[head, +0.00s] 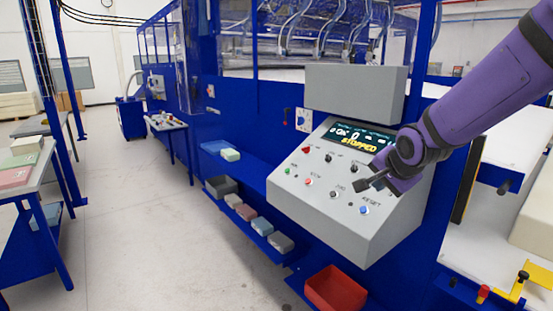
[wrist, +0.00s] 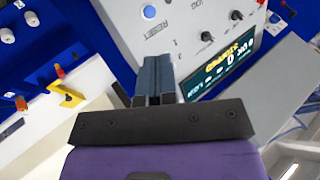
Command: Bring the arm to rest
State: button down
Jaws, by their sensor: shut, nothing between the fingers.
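My purple arm reaches in from the upper right in the head view. My gripper (head: 366,184) is shut and empty, in front of the sloped grey control panel (head: 310,215), near its knobs. In the wrist view the closed fingers of my gripper (wrist: 155,75) point toward the lower part of the panel (wrist: 150,45). The blue RESET button (head: 365,210) is just below the fingertips in the head view. It also shows in the wrist view (wrist: 149,11). I cannot tell if the fingers touch the panel. The display (head: 358,140) reads STOPPED.
A grey box (head: 355,92) sits above the panel. A red bin (head: 335,290) is below it. A shelf with several foam blocks (head: 247,212) is to the left. White machine surfaces and a yellow bracket (head: 512,288) are at the right. The floor (head: 150,240) at left is clear.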

jog(key=s+d+r+n+g, duration=0.1)
jog(key=s+r+n, duration=0.2)
jog(key=s, duration=0.6)
jog(key=s+d+r+n+g, duration=0.1)
jog(key=s+n, duration=0.3)
jog(key=s, duration=0.6)
jog(key=s+d+r+n+g, duration=0.1)
jog(key=s+d+r+n, duration=0.2)
jog(key=s, duration=0.6)
jog(key=shift+s+r+n+h, duration=0.3)
jog(key=shift+s+r+h, duration=0.1)
jog(key=shift+r, duration=0.45)
